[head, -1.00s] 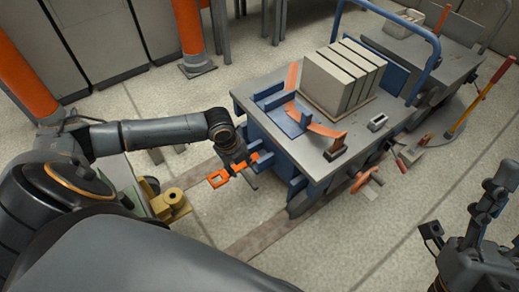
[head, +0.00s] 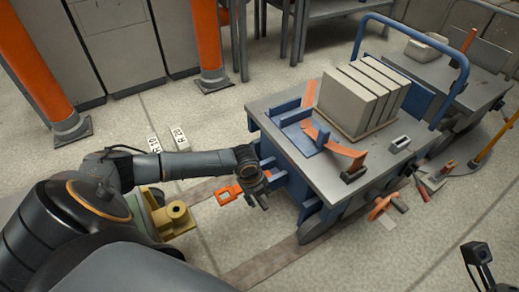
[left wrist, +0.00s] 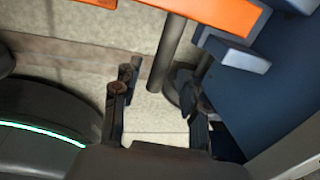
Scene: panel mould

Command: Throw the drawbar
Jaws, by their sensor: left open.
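The blue-framed cart (head: 262,115) stands right of centre in the head view, with a grey top. An orange looped bar, which looks like the drawbar (head: 228,195), sticks out low at its left end. My left gripper (head: 262,202) is close beside that bar, pointing down by the cart's blue end parts. In the left wrist view, my left gripper (left wrist: 157,95) is open with nothing seen between its fingers. An orange bar (left wrist: 215,12) crosses the top of that view, apart from the fingertips.
Grey blocks (head: 350,100) and a curved orange lever (head: 335,143) are on the cart top. A yellow fitting (head: 176,216) stands left of the drawbar. A second cart (head: 470,78) is behind. Orange posts (head: 206,45) stand at the back. The floor in front is open.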

